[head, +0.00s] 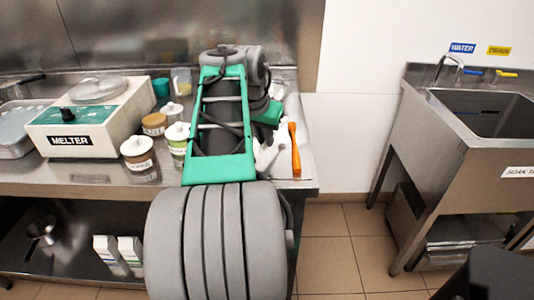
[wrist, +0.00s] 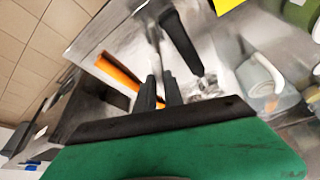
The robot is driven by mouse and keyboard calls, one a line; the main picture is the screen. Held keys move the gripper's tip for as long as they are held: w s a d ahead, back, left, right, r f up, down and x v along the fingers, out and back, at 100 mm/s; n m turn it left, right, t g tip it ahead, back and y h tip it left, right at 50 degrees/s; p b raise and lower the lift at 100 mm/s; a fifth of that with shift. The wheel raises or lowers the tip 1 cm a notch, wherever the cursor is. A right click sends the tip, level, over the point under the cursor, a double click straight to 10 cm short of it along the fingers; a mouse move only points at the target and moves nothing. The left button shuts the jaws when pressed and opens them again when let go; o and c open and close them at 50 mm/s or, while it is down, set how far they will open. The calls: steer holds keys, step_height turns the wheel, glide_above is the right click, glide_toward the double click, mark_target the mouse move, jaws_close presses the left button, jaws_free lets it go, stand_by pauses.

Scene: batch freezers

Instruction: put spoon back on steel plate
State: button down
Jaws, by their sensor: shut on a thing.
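My gripper (wrist: 160,85) shows in the wrist view as two dark fingers, close together above the green hand. It is shut on a thin shiny metal piece (wrist: 154,45), which looks like the spoon's stem and extends away from the fingertips. A black handle (wrist: 183,42) lies just right of it; I cannot tell whether it belongs to the same utensil. In the head view my arm hides the gripper and the spoon. I cannot make out a separate steel plate; bare shiny steel shows around the fingers.
An orange-handled tool (head: 295,149) lies at the bench's right end and also shows in the wrist view (wrist: 118,72). Lidded jars (head: 138,152) and the melter (head: 85,120) stand left of my arm. A sink (head: 485,115) stands right, across a floor gap.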

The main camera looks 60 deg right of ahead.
steer(key=shift+a+b+x, duration=0.2)
steer(key=shift+b+x, duration=0.1)
steer(key=shift+x, duration=0.8)
steer(key=shift+a+b+x, duration=0.25)
steer(key=shift+b+x, duration=0.05)
steer(key=shift+x, duration=0.85)
steer(key=c, duration=1.5)
jaws_free()
steer(key=shift+s+f, duration=0.15)
steer(key=shift+f, duration=0.05)
steer(key=shift+o, duration=0.2)
steer(key=shift+r, duration=0.1)
